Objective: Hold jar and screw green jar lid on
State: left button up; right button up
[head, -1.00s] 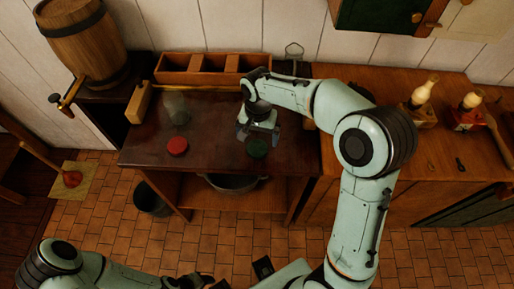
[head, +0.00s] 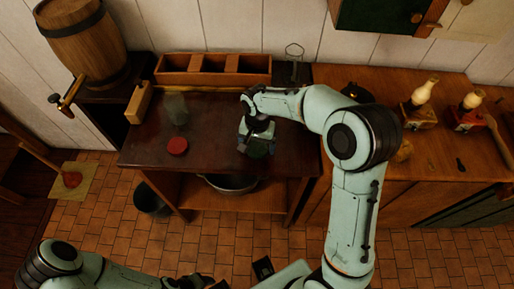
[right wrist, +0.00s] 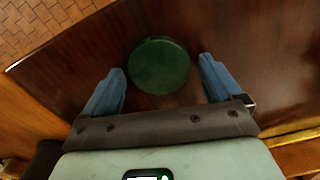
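The green jar lid (right wrist: 159,65) lies flat on the dark tabletop. In the head view the lid (head: 257,150) is partly covered by my right gripper (head: 257,146). In the right wrist view my right gripper (right wrist: 162,88) is open, its two blue fingers on either side of the lid with gaps to it. A glass jar (head: 176,108) stands upright at the table's back left. A red lid (head: 177,146) lies in front of it. My left arm (head: 62,258) is at the lower left; its gripper does not show clearly.
A wooden box with compartments (head: 213,63) stands along the table's back edge. A wooden block (head: 139,103) is at the left edge. The table (head: 215,125) is clear between the red lid and my right gripper. Lamps stand on the right counter (head: 430,165).

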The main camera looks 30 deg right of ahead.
aim_at(257, 148)
jog(key=c, duration=0.8)
pick_arm(q)
jog(key=w+r+p, duration=0.2)
jog(key=r, duration=0.1)
jog(key=shift+r+p, duration=0.15)
jog(key=shift+p, duration=0.15)
pick_arm(e)
notch_tip(257, 148, up, 20)
jog(key=shift+r, duration=0.1)
